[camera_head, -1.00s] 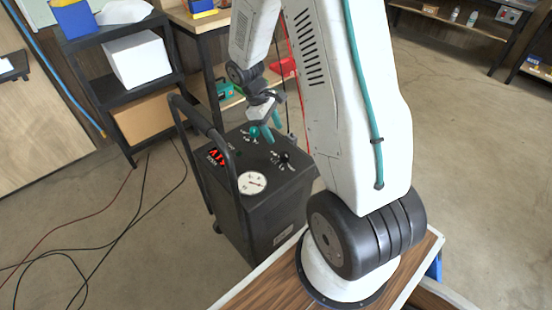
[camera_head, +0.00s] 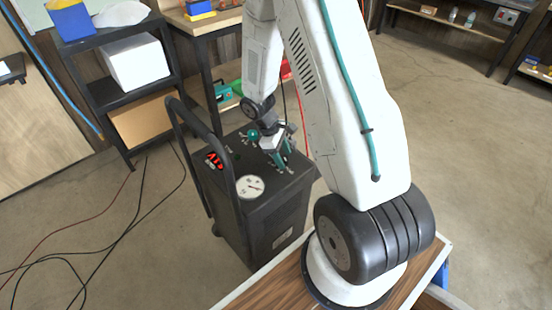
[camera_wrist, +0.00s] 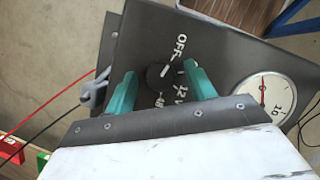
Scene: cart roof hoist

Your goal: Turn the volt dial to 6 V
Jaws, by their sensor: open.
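The black volt dial (camera_wrist: 159,76) sits on the dark top panel of a wheeled charger unit (camera_head: 262,222). In the wrist view it lies between the two teal fingers of my open gripper (camera_wrist: 160,74), with some room on both sides. White labels OFF, 12 V and a partly covered 48 ring it; a label near the right finger is hidden. A short white mark shows on the dial towards OFF, but its exact setting is hard to tell. In the head view my gripper (camera_head: 281,160) is over the panel and hides the dial.
A black handle (camera_head: 201,125) rises at the left. A grey clamp (camera_wrist: 95,88) with cables hangs at the panel's edge.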

